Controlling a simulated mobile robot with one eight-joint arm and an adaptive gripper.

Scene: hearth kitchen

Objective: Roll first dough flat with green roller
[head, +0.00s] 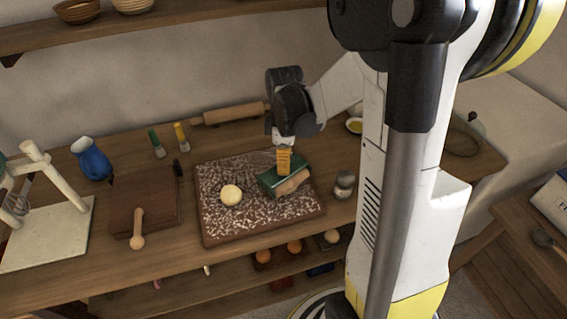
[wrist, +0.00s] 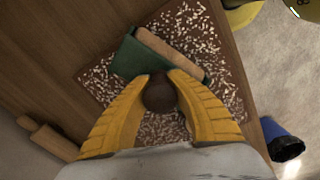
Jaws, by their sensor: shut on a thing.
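The green roller (head: 268,180) is a green housing with a pale wooden cylinder along its side. It is on or just above the right half of the brown, white-flecked board (head: 225,233). My gripper (head: 284,163) has its yellow fingers shut on the roller's dark round knob (wrist: 160,93). The wrist view shows the green housing (wrist: 133,60) and the wooden cylinder (wrist: 170,52) beyond the fingers. A pale round dough ball (head: 231,194) sits on the board just left of the roller, apart from it. What lies under the roller is hidden.
A wooden rolling pin (head: 228,114) lies behind the board. A brown box (head: 132,192) with a wooden-handled tool, two brushes (head: 157,146) and a blue jug (head: 91,158) stand to the left. Small pots (head: 344,184) stand close to the board's right edge.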

